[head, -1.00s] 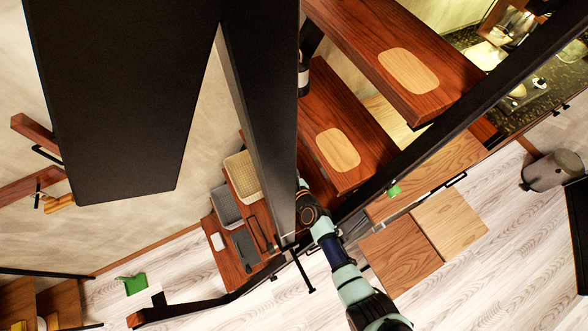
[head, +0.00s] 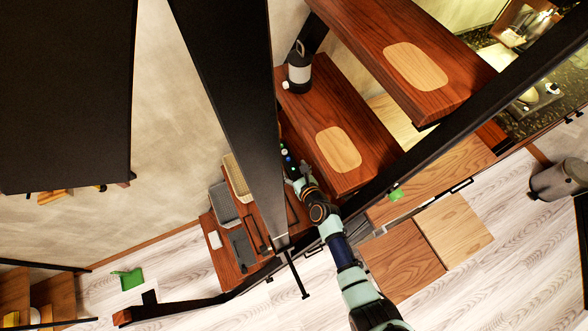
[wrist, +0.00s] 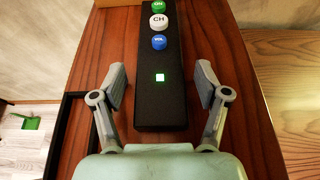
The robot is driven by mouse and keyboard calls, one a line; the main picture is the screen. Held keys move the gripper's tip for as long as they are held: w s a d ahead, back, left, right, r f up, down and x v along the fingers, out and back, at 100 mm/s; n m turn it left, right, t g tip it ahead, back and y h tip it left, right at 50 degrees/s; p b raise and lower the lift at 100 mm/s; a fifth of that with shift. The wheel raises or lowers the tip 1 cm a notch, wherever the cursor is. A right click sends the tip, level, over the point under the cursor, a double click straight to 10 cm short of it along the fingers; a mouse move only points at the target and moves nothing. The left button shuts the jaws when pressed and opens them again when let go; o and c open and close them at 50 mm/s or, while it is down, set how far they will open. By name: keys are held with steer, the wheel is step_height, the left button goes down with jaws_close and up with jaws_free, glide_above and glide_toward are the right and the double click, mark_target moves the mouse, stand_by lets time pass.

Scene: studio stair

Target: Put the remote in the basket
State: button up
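The remote (wrist: 161,95) is a long black bar with a green, a white and a blue button and a lit green square. It lies on a reddish wooden step in the wrist view, and its far end is cut off. My gripper (wrist: 161,85) is open, one finger on each side of the remote, with a visible gap on both sides. In the head view the remote (head: 288,156) shows just beyond my gripper (head: 294,181). A cream woven basket (head: 236,178) stands on a lower step to the left, partly hidden by a black beam.
A grey bin (head: 223,205) stands beside the basket. A wide black beam (head: 235,110) crosses the head view between the basket and my gripper. A dark bottle-like container (head: 299,70) stands on the step above. A black rail (wrist: 65,135) runs left of the remote.

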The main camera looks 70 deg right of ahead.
steer(key=shift+r, duration=0.3)
steer(key=p+v, duration=0.3)
steer(key=v, duration=0.8)
steer(key=shift+s+a, duration=0.3)
steer(key=shift+a, duration=0.05)
steer(key=shift+o, duration=0.5)
steer(key=o, duration=0.3)
steer(key=shift+c, duration=0.7)
